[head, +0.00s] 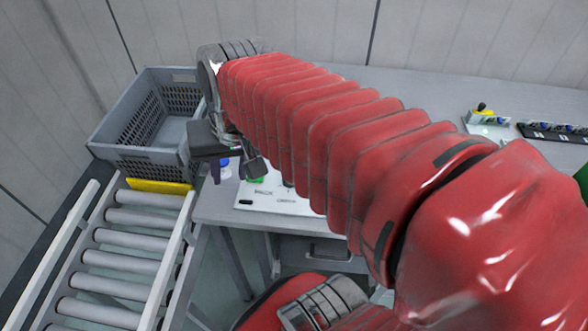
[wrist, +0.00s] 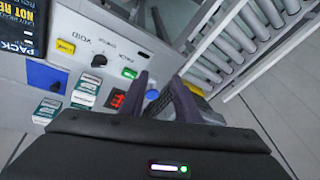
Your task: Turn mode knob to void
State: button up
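The mode knob (wrist: 99,60) is a small black knob on a white panel (wrist: 150,45) in the wrist view. "VOID" is printed beside it on the yellow button's side and "PACK" near the green button; its pointer is too small to read. My gripper (wrist: 160,77) is open and empty, with its two dark fingers apart, to the right of the knob and not touching it. In the head view my gripper (head: 234,168) hangs over the left end of the white panel (head: 290,204); my red arm hides part of the panel.
A grey crate (head: 150,165) and a roller conveyor (head: 125,255) stand left of the table (head: 215,207).

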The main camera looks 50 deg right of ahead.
jog(key=d+f+m+g+y, duration=0.1)
jog(key=d+f+m+y, duration=0.1)
jog(key=d+m, duration=0.6)
jog(key=d+f+m+y, duration=0.2)
jog(key=d+m, duration=0.7)
jog(key=d, duration=0.6)
jog(key=shift+s+d+g, duration=0.35)
jog(key=shift+d+g, duration=0.05)
jog(key=x, duration=1.3)
jog(key=shift+a+f, duration=0.25)
jog(key=shift+f, duration=0.1)
jog(key=shift+c, duration=0.5)
